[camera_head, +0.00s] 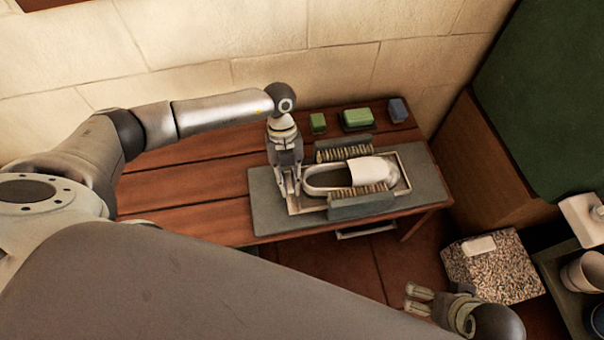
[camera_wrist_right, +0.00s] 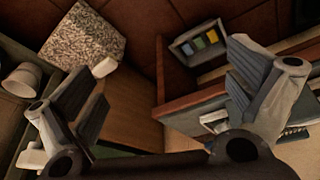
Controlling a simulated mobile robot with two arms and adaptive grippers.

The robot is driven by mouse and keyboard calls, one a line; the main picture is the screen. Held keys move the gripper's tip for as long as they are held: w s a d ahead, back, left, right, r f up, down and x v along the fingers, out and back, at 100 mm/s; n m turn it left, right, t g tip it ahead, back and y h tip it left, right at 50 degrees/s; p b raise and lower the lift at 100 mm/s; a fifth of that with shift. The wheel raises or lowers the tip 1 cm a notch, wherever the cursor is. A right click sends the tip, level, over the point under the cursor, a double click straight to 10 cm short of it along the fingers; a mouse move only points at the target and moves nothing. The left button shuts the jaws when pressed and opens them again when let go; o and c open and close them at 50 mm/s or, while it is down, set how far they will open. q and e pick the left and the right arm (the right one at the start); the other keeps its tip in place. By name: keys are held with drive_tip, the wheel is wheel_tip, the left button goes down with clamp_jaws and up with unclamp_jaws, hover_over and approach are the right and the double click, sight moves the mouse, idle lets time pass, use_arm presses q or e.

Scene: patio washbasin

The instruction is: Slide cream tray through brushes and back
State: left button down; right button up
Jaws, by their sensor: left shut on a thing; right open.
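The cream tray (camera_head: 405,171) lies on a grey mat (camera_head: 265,196) on the wooden table. A cream slipper (camera_head: 371,172) rests on it, open end to the left and toe to the right. One brush (camera_head: 343,150) stands along the tray's far side and another brush (camera_head: 361,204) along its near side, with the slipper between them. My left gripper (camera_head: 289,188) points down at the tray's left end and is shut on it; the exact contact is partly hidden by the fingers. My right gripper (camera_head: 415,300) is open and empty, low in front of the table; its spread fingers show in the right wrist view (camera_wrist_right: 160,95).
Two green blocks (camera_head: 318,123) (camera_head: 356,119) and a blue block (camera_head: 398,110) sit at the table's back. A speckled box (camera_head: 492,266) stands on the right, near a shelf with a pot (camera_head: 583,272). The table's left part is clear. A stone wall is behind.

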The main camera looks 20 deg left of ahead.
use_arm(q)
drive_tip(key=s+a+p, duration=0.1)
drive_tip(key=a, duration=0.1)
drive_tip(key=s+a+p, duration=0.1)
drive_tip(key=s+a, duration=0.1)
drive_tip(key=s+a+p, duration=0.1)
drive_tip(key=a, duration=0.1)
drive_tip(key=shift+s+a+r, duration=0.1)
drive_tip(key=shift+s+a, duration=0.1)
drive_tip(key=shift+a, duration=0.05)
drive_tip(key=shift+s+a+p, duration=0.3)
drive_tip(key=shift+a+p, duration=0.1)
drive_tip(key=shift+a, duration=0.05)
use_arm(e)
wheel_tip(320, 180, down, 15)
drive_tip(key=g, duration=0.1)
drive_tip(key=shift+s+a+f, duration=0.1)
use_arm(q)
drive_tip(key=c, duration=1.7)
unclamp_jaws()
drive_tip(key=shift+s+a, duration=0.1)
drive_tip(key=shift+a, duration=0.05)
drive_tip(key=shift+w+r, duration=0.25)
drive_tip(key=shift+r, duration=0.1)
drive_tip(key=v, duration=1.1)
drive_tip(key=shift+r, duration=0.1)
drive_tip(key=shift+s, duration=0.1)
